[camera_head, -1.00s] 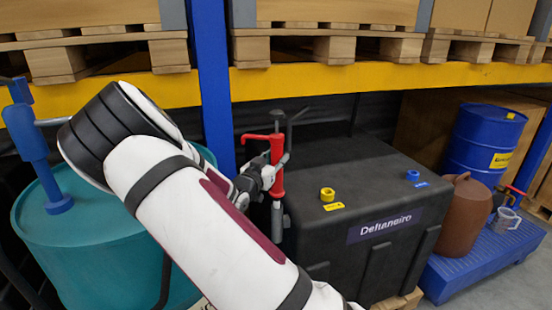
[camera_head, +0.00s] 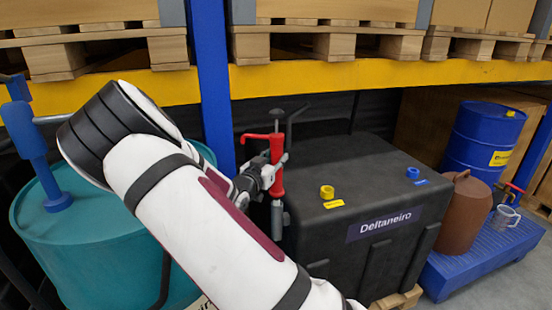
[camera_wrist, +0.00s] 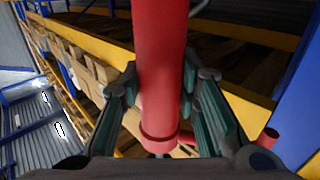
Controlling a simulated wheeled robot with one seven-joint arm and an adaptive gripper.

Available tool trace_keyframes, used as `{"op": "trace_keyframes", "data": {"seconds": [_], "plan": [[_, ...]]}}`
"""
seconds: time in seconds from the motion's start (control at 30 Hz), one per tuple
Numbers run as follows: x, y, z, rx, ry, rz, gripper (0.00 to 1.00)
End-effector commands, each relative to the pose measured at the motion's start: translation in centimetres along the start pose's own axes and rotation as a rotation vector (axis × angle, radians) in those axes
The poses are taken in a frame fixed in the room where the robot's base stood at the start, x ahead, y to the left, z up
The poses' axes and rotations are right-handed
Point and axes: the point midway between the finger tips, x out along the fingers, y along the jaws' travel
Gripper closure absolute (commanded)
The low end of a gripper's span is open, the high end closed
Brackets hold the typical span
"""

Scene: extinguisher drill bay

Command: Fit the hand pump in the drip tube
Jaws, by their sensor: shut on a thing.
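The red hand pump (camera_head: 277,182) stands roughly upright at the left side of the black tank, with a side spout and a dark handle on top. My gripper (camera_head: 272,170) is shut on its red body. In the wrist view the pump's red barrel (camera_wrist: 160,70) runs between the two fingers (camera_wrist: 160,95) and ends in a wider red collar. A grey tube (camera_head: 277,222) shows directly below the red body, beside the tank. I cannot tell whether it is the drip tube or part of the pump. My arm hides what lies lower down.
The black tank (camera_head: 385,190) has yellow (camera_head: 327,192) and blue (camera_head: 412,172) caps on top. A teal drum (camera_head: 85,235) with a blue pump stands left. A blue rack post (camera_head: 212,80) and yellow beam (camera_head: 420,74) are close behind. A brown jug (camera_head: 464,212) stands at right.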

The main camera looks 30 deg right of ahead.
Motion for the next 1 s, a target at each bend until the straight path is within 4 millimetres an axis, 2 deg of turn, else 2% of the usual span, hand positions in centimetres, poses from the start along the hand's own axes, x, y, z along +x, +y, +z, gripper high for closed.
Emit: {"op": "trace_keyframes", "data": {"seconds": [1.0], "plan": [[0.0,0.0,1.6,0.000,0.002,0.000,1.00]]}}
